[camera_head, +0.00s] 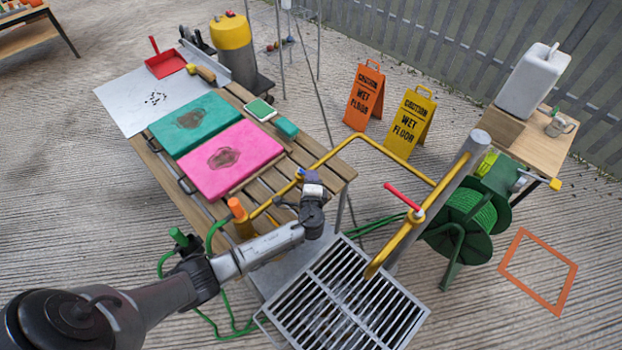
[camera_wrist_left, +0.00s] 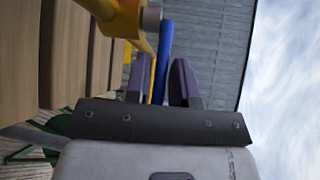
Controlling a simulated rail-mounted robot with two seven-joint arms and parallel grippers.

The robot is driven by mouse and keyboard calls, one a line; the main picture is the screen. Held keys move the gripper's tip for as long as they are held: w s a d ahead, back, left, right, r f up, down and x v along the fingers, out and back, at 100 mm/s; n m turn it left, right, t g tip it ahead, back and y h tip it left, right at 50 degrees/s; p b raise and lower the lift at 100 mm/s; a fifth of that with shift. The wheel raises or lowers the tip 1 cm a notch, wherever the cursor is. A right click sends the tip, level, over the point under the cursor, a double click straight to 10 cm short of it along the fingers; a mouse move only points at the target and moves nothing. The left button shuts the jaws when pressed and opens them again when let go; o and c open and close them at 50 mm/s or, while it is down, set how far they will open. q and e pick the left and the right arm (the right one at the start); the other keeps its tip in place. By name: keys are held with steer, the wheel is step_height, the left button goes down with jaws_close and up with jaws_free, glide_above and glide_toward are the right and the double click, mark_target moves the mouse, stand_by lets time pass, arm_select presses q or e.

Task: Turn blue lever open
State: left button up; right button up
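The blue lever (camera_wrist_left: 165,55) shows in the left wrist view as a blue bar beside a yellow pipe (camera_wrist_left: 125,18). In the head view my left gripper (camera_head: 312,182) is over the table's right end, at the yellow pipe. Only a small blue bit of the lever (camera_head: 300,173) shows there, largely hidden by the gripper. My right gripper is in neither view.
A red lever (camera_head: 403,196) sits on the pipe to the right, above a metal grate (camera_head: 345,300). The slatted table (camera_head: 268,178) holds a pink mat (camera_head: 245,140) and a teal mat (camera_head: 170,130). A green hose reel (camera_head: 470,215) stands at right.

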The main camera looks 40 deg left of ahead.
arm_select(q)
steer(key=shift+w+a, duration=0.1)
steer(key=shift+w, duration=0.05)
steer(key=shift+c, duration=0.4)
jaws_close()
